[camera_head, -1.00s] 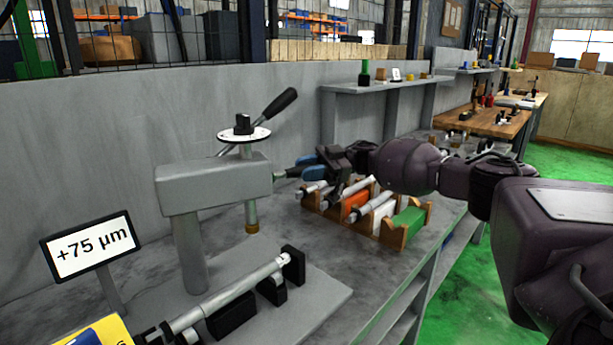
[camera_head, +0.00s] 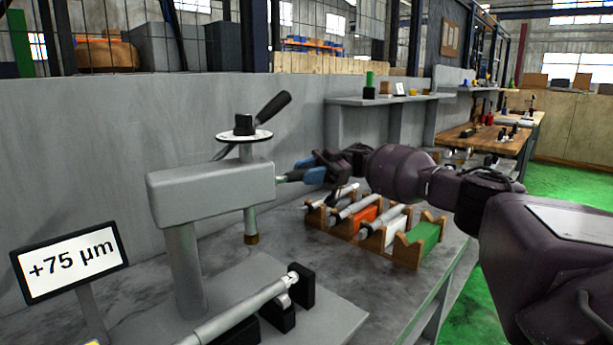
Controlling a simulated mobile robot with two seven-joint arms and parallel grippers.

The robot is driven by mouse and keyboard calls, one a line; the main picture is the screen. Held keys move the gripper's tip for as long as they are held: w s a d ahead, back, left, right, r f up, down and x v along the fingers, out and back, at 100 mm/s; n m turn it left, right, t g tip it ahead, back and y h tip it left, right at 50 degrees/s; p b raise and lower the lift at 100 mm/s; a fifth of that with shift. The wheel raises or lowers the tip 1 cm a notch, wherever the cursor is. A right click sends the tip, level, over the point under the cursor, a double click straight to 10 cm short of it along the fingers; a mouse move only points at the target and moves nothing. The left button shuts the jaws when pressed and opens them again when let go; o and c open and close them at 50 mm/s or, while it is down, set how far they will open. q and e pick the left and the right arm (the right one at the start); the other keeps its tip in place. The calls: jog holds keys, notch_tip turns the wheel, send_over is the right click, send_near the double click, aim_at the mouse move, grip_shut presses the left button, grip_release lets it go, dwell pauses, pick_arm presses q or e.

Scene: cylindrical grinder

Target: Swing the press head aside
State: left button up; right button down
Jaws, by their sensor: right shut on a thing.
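The press head (camera_head: 212,193) is a grey block on a grey post, with a round dial and a black-handled lever (camera_head: 268,114) on top. A thin spindle (camera_head: 251,225) with a brownish tip hangs from its right end. A short handle (camera_head: 291,177) sticks out of the head's right end. My right gripper (camera_head: 306,174), with blue fingertips, is shut on this handle. A silver shaft (camera_head: 240,308) lies on black supports below the head; the spindle tip is above and behind it. My left gripper is not in view.
A sign reading +75 µm (camera_head: 72,262) stands at the left front. A wooden rack (camera_head: 405,252) with several cylinders and a green block sits right of the press, below my right arm. A grey wall (camera_head: 80,150) rises behind. A shelf (camera_head: 385,99) is at the back.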

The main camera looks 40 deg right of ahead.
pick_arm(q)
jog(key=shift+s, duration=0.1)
pick_arm(e)
jog(key=shift+r, duration=0.25)
jog(key=c, duration=1)
grip_release()
jog(key=shift+o, duration=0.6)
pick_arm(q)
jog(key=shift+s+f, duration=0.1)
pick_arm(e)
jog(key=shift+f, duration=0.2)
pick_arm(q)
jog(key=b, duration=0.1)
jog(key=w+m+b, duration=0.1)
jog(key=b, duration=0.1)
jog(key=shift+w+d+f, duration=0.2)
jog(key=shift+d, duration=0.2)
pick_arm(e)
jog(key=s+d, duration=0.1)
jog(key=d, duration=0.9)
jog(key=shift+d, duration=0.4)
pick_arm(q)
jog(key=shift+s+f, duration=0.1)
pick_arm(e)
jog(key=shift+s+r, duration=0.1)
